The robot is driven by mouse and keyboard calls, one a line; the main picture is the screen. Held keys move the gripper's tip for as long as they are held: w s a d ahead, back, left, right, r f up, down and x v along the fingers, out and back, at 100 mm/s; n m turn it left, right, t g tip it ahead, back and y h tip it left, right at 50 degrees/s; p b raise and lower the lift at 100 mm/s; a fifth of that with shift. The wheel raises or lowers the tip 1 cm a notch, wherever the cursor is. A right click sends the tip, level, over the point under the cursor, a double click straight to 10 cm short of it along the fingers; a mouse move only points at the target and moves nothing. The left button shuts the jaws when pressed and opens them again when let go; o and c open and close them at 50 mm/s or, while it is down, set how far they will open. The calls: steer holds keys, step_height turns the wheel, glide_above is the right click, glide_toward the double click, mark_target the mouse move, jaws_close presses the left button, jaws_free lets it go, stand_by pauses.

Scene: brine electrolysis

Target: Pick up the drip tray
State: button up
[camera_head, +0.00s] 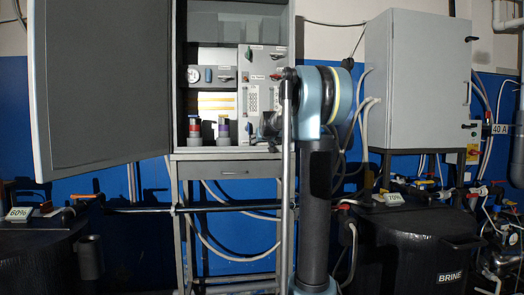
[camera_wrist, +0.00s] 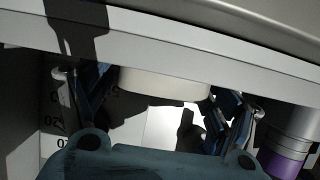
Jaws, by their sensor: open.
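A pale, low, rounded piece that may be the drip tray (camera_wrist: 165,84) shows in the wrist view, against a long light edge. I cannot tell for sure that it is the tray, and I cannot pick it out in the head view. My gripper (camera_wrist: 158,98) is open, with its two fingers apart on either side of this piece and nothing clearly held between them. In the head view my gripper (camera_head: 268,125) is a dark shape at the right side of the open cabinet, partly hidden by my arm.
The open cabinet (camera_head: 181,85) has its door (camera_head: 105,85) swung out left. Two banded bottles stand inside; the purple-banded bottle (camera_head: 223,130) also shows close right of my fingers in the wrist view (camera_wrist: 288,162). A control panel (camera_head: 262,80) stands behind. A drawer (camera_head: 230,170) is below.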

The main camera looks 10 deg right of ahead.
steer(key=shift+c, duration=0.6)
steer(key=c, duration=1.1)
